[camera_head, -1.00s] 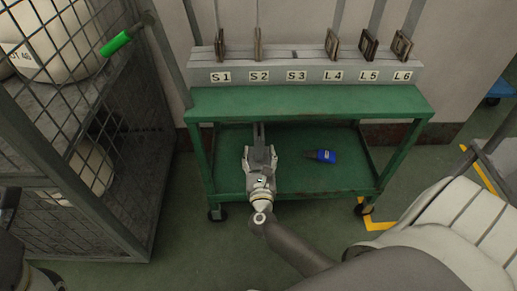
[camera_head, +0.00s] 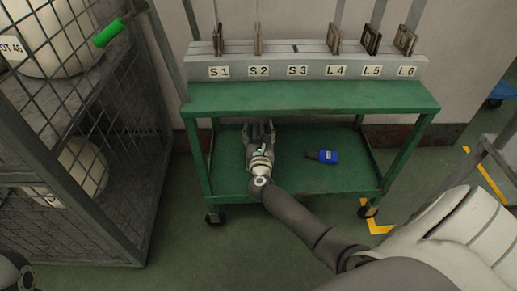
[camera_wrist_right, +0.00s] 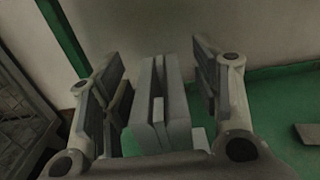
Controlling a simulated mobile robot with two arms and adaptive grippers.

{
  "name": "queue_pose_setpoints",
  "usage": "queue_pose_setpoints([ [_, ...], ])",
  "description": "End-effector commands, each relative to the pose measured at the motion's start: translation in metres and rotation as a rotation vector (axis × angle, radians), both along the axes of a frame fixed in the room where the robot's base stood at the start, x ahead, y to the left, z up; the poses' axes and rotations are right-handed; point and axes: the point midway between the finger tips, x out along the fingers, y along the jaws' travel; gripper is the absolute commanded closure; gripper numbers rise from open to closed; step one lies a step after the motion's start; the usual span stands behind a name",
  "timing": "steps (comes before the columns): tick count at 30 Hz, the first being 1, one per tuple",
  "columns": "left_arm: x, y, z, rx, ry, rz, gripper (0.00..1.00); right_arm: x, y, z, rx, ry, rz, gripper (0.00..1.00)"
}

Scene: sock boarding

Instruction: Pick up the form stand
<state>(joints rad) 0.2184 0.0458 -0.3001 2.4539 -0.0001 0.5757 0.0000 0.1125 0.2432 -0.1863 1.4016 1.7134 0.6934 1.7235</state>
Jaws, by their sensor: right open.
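The form stand (camera_wrist_right: 160,108) looks like a grey slotted block in the right wrist view. It stands between the two fingers of my right gripper (camera_wrist_right: 157,68), with a visible gap on either side. In the head view my right gripper (camera_head: 260,130) reaches over the lower shelf of the green cart, under its top. The gripper and the cart top hide the stand there. My right gripper is open. My left gripper does not show clearly in either view.
The green cart (camera_head: 310,97) carries a grey rack (camera_head: 300,71) labelled S1 to L6, with several forms in it. A blue-and-dark object (camera_head: 327,156) lies on the lower shelf, right of my gripper. A mesh cage (camera_head: 135,190) stands at the left.

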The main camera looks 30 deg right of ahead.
Motion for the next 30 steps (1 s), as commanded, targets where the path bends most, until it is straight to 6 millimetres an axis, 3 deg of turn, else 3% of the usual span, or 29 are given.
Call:
queue_pose_setpoints([
  [4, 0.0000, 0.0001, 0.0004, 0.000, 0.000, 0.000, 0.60, -0.0002, 0.0002, 0.0004, 0.000, 0.000, 0.000, 0.45],
  [17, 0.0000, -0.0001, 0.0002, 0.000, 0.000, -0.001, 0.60, -0.0004, 0.0005, 0.0003, 0.000, 0.000, 0.000, 1.00],
  [30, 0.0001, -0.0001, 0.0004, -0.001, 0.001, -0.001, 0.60, 0.0001, 0.0003, 0.0024, -0.001, -0.004, 0.000, 1.00],
])
